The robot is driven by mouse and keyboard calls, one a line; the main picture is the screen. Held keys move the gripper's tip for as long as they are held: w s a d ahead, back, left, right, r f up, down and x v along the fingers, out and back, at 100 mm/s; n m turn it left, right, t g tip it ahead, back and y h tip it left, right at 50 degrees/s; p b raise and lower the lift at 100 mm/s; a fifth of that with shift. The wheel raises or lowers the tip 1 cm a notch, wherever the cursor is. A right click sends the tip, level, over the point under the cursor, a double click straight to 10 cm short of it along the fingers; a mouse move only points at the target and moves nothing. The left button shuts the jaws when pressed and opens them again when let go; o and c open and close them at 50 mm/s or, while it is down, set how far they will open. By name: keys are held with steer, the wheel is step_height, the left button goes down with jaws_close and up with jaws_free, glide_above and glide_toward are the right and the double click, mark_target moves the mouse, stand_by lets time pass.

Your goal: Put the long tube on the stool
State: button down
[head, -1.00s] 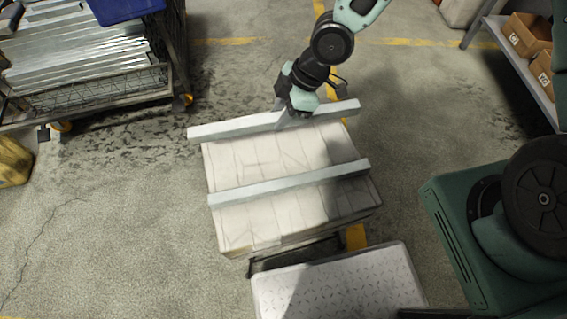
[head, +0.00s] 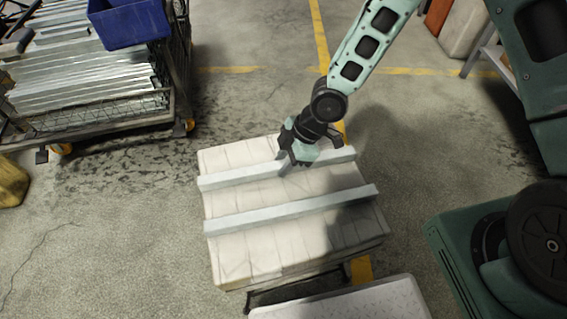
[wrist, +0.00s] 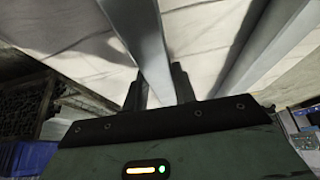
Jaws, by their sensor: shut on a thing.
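A long pale-grey square tube (head: 230,178) lies across the far half of a broad, white-topped block (head: 250,260), which seems to be the stool. My gripper (head: 286,164) is shut on this tube near its middle, from the far side. In the wrist view the held tube (wrist: 147,45) runs away from between the fingers (wrist: 158,90). Whether it touches the white top or hangs just above it I cannot tell. A second, similar tube (head: 290,209) lies on the near half, roughly parallel and apart; it also shows in the wrist view (wrist: 268,45).
A wire cart (head: 110,108) with metal profiles and a blue bin (head: 130,24) stands at upper left. A pale flat-topped object (head: 350,306) is close in front of the block. Green machinery (head: 470,265) is at right. The floor left of the block is clear.

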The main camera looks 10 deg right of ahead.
steer(key=c, duration=1.1)
jaws_free()
steer(key=shift+f, duration=0.1)
steer(key=p+v, duration=0.5)
steer(key=v, duration=0.6)
steer(key=s+r+m+h, duration=0.1)
steer(key=s+r+m, duration=0.2)
steer(key=s+r, duration=0.3)
steer(key=s+r+m+h, duration=0.2)
steer(key=s+r+m, duration=0.2)
steer(key=s+r, duration=0.2)
steer(key=s+r+m+h, duration=0.1)
steer(key=s+r+m, duration=0.3)
steer(key=s+r, duration=0.3)
steer(key=shift+d+r+h, duration=0.2)
steer(key=shift+r+h, duration=0.2)
steer(key=shift+r, duration=0.3)
